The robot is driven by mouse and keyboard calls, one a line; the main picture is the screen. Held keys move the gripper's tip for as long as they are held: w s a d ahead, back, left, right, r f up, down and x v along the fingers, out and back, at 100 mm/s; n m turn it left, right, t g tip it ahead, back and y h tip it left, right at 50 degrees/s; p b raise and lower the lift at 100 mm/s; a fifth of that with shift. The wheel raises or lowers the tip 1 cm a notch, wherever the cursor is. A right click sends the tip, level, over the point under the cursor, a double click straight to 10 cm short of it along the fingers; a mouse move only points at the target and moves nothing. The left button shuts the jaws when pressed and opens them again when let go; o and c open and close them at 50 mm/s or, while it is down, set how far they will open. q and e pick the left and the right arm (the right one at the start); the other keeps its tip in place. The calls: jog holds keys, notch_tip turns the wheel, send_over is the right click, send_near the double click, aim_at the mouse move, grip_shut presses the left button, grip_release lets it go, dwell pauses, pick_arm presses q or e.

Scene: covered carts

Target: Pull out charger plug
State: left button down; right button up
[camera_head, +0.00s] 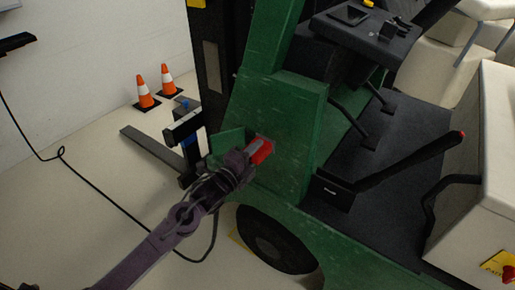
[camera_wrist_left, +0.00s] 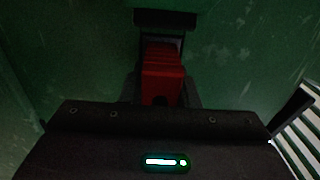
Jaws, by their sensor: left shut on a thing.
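The red charger plug (camera_head: 262,151) is at the side of the green forklift body (camera_head: 288,110), beside a small open green flap (camera_head: 227,142). My left gripper (camera_head: 252,153) is at the plug and shut on it. In the left wrist view the red plug (camera_wrist_left: 162,75) sits between my fingers, with its far end at a dark socket opening (camera_wrist_left: 165,42) in the green panel. I cannot tell how deep it sits. A black cable (camera_head: 110,208) runs from the wall side across the floor and curves up toward the plug behind my arm. My right gripper is out of view.
Two orange cones (camera_head: 145,94) stand on the floor by the white wall. The forklift's fork (camera_head: 152,147) sticks out to the left, and its front wheel (camera_head: 268,240) is below the plug. The floor at left is clear except for the cable.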

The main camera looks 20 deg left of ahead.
pick_arm(q)
jog(key=shift+r, duration=0.25)
jog(key=shift+s+f, duration=0.1)
jog(key=shift+s, duration=0.05)
jog(key=shift+s+p, duration=0.2)
jog(key=shift+p, duration=0.15)
jog(key=shift+v, duration=0.85)
jog(key=shift+p+v, duration=0.9)
jog(key=shift+v, duration=0.45)
jog(key=shift+f, duration=0.1)
